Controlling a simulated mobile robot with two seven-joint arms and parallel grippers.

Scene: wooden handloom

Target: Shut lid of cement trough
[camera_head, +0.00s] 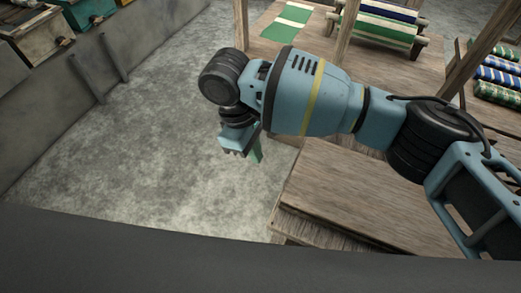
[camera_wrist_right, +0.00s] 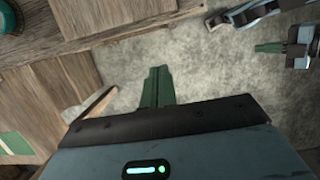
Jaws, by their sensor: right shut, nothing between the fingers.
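My right gripper (camera_head: 255,150) hangs over the grey floor, left of the wooden structure, in the head view. Its green fingers are together and empty; they also show in the wrist view (camera_wrist_right: 156,87). A small gripper with green fingers, which looks like my left gripper (camera_wrist_right: 270,47), shows at the right of the wrist view; its jaw state is unclear. A flat wooden panel (camera_head: 345,190) lies at the lower right of the head view, under my right forearm. I cannot tell whether it is the trough's lid. No cement trough can be clearly made out.
A grey wall (camera_head: 60,105) with upright brackets runs along the left, with wooden boxes (camera_head: 35,30) beyond it. Wooden posts (camera_head: 345,30) and a loom with striped cloth rolls (camera_head: 385,22) stand at the upper right. The grey floor (camera_head: 165,130) between is clear.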

